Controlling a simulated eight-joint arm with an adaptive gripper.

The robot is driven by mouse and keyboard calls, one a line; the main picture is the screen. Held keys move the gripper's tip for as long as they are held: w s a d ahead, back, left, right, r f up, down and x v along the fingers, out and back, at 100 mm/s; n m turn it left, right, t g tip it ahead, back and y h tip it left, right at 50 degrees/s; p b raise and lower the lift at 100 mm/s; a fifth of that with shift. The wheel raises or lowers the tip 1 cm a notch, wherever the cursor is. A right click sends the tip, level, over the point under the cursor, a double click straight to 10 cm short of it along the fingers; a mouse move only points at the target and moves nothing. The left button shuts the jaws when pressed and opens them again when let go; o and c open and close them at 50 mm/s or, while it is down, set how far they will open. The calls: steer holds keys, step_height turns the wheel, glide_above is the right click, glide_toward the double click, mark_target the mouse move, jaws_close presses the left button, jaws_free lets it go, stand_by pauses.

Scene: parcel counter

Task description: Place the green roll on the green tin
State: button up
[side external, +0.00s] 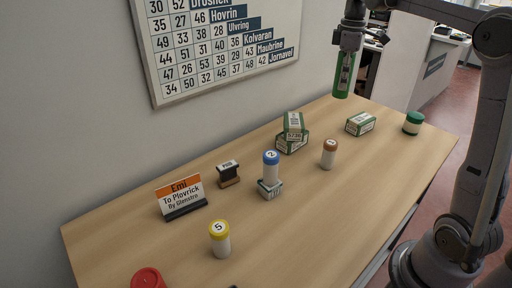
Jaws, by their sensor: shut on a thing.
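My gripper (345,72) is high over the back right part of the counter, shut on the green roll (341,93). The fingers cover part of the roll, which hangs roughly upright, clear of the counter.
Green and white boxes (360,124) lie on the counter (330,215), two of them stacked (292,138).

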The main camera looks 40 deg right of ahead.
steer(key=s+d+m, duration=0.2)
steer(key=d, duration=0.6)
steer(key=s+d+m, duration=0.1)
steer(key=s+d, duration=0.2)
steer(key=d, duration=0.5)
steer(key=m, duration=0.4)
glide_toward(416, 115)
steer(key=shift+f, duration=1.85)
steer(key=shift+f, duration=0.15)
steer(key=o, duration=1.3)
steer(key=shift+c, duration=0.2)
